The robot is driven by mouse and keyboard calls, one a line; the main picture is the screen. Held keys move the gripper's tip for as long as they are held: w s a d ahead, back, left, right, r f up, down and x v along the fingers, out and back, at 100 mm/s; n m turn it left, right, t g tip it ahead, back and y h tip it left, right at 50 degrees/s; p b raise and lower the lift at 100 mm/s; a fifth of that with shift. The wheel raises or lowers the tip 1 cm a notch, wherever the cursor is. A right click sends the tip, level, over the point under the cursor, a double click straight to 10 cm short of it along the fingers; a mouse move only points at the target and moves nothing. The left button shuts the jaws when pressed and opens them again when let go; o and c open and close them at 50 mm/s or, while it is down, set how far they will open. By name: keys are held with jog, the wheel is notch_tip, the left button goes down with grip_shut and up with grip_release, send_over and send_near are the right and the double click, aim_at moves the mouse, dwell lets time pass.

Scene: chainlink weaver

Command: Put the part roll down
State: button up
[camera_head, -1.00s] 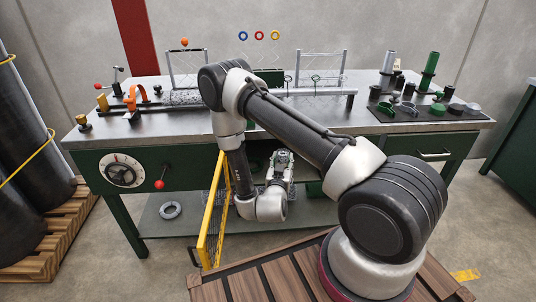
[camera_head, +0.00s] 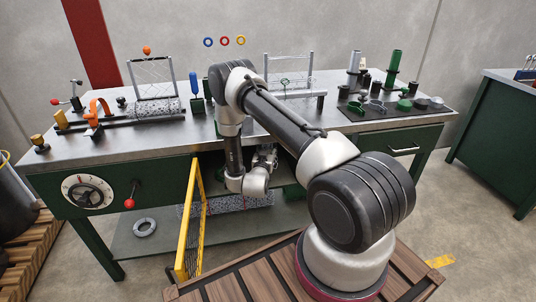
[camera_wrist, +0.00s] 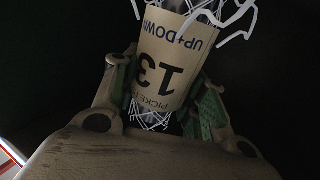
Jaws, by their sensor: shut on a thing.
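The part roll (camera_wrist: 172,58) fills the middle of the wrist view. It is a wire-mesh roll wrapped in a tan band printed "UP+DOWN", "13" and "PICKET", upside down. Loose white wire ends stick out past the band. My gripper (camera_wrist: 158,88) is shut on the roll, with a green-padded finger on each side of the band. In the head view my wrist is low, in the open bay under the bench, and my fingers are mostly hidden. A long grey mesh shape (camera_head: 232,203) shows there by the lower shelf (camera_head: 235,226); I cannot tell whether it rests on it.
A yellow gate (camera_head: 191,225) stands open just left of my wrist. A grey ring (camera_head: 145,227) lies on the shelf's left part. The bench top (camera_head: 100,150) above carries tools and another mesh piece (camera_head: 157,106). A green cabinet (camera_head: 495,150) stands at right.

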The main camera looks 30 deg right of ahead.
jog(key=f, duration=0.2)
jog(key=w+f, duration=0.1)
jog(key=shift+d, duration=0.4)
jog(key=shift+f, duration=0.25)
jog(key=shift+f, duration=0.15)
jog(key=o, duration=1.1)
jog(key=shift+s, duration=0.1)
jog(key=v, duration=1.2)
